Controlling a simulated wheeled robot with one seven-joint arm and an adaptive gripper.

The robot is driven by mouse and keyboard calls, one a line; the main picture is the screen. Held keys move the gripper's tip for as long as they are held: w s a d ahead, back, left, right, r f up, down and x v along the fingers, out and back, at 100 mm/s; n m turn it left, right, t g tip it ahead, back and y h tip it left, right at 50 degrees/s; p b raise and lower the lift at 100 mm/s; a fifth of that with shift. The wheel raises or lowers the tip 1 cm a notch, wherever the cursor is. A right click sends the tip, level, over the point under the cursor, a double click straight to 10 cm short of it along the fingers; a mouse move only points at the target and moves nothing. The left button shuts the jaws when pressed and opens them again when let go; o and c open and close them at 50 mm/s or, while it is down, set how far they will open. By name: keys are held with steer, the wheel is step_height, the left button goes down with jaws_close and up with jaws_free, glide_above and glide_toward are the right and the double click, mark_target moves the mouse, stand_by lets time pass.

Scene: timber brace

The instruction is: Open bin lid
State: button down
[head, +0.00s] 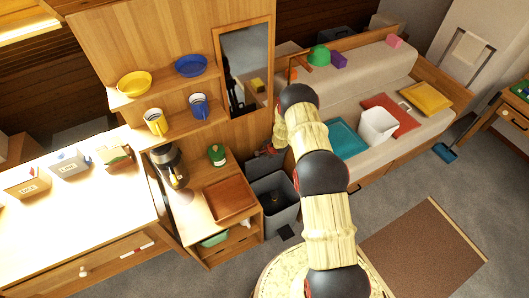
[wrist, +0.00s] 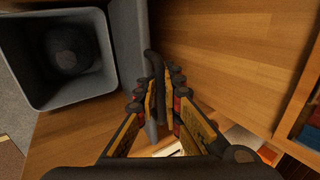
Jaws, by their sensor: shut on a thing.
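The grey bin (head: 289,220) stands on the floor right of the wooden cabinet. Its top is open in the head view, and I see into its dark inside. In the wrist view the bin (wrist: 100,98) is at the upper left, with a dark round shape inside. The grey lid (wrist: 126,40) stands raised beside the bin opening, seen nearly edge-on. My gripper (wrist: 160,103) is shut on the lid's dark handle (wrist: 152,62), between its fingers. In the head view my gripper (head: 265,152) is small and partly hidden behind my arm.
The wooden cabinet (head: 240,240) with a brown tray (head: 230,199) stands close left of the bin. A wooden panel (wrist: 220,50) is close to my gripper.

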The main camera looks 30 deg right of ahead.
steer(key=shift+w+r, duration=0.2)
steer(key=c, duration=2.2)
jaws_free()
steer(key=shift+c, duration=0.2)
steer(key=shift+o, duration=1.2)
steer(key=shift+s+f, duration=0.1)
steer(key=shift+s, duration=0.05)
steer(key=shift+s, duration=0.1)
steer(key=v, duration=1.2)
